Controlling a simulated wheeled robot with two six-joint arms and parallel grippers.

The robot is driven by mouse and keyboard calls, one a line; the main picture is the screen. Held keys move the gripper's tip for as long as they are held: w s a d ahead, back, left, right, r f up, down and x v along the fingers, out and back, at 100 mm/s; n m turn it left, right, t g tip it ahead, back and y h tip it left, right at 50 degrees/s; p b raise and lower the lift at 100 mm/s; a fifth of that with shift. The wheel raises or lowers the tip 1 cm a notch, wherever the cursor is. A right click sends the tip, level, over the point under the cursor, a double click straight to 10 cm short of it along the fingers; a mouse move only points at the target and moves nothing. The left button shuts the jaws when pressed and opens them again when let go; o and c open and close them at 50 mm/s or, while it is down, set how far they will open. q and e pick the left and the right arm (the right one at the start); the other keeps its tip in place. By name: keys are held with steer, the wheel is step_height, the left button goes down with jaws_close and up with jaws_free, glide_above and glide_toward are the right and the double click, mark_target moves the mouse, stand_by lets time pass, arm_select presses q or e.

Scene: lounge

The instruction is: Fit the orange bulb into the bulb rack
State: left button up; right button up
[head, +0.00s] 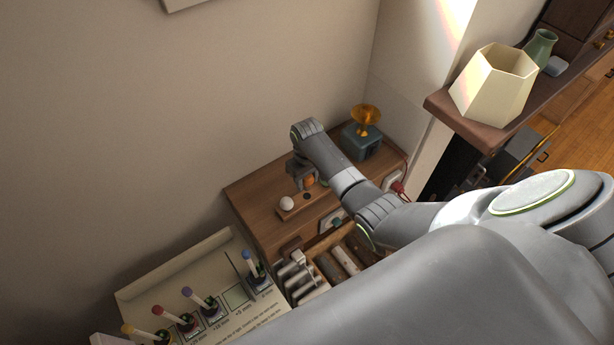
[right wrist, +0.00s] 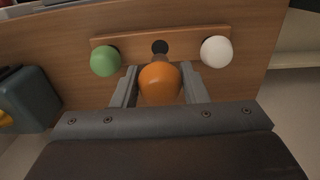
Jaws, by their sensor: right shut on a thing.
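The orange bulb (head: 308,182) is held by my right gripper (head: 303,178) above the wooden cabinet top. In the right wrist view the orange bulb (right wrist: 160,84) sits between the two fingers (right wrist: 159,90), its base pointing toward the rack. The bulb rack (head: 297,209) is a narrow wooden block; it also shows in the right wrist view (right wrist: 185,44). A green bulb (right wrist: 105,60) and a white bulb (right wrist: 216,52) sit at its ends. The dark middle hole (right wrist: 159,47) is empty, just beyond the orange bulb's base. My left gripper is not in view.
An orange lamp (head: 366,118) on a blue-grey box (head: 361,143) stands at the cabinet's back right. An open drawer (head: 322,270) holds several cylinders. A sloped board (head: 240,322) with coloured-tipped rods is at lower left. A shelf with a lampshade (head: 495,85) is at right.

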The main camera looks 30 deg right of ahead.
steer(key=shift+f+b, duration=1.6)
steer(key=shift+f, duration=0.1)
steer(key=shift+f+p, duration=0.15)
steer(key=shift+p, duration=0.3)
steer(key=shift+f+b, duration=0.95)
steer(key=shift+f, duration=0.4)
steer(key=o, duration=1.1)
steer(key=shift+r, duration=0.1)
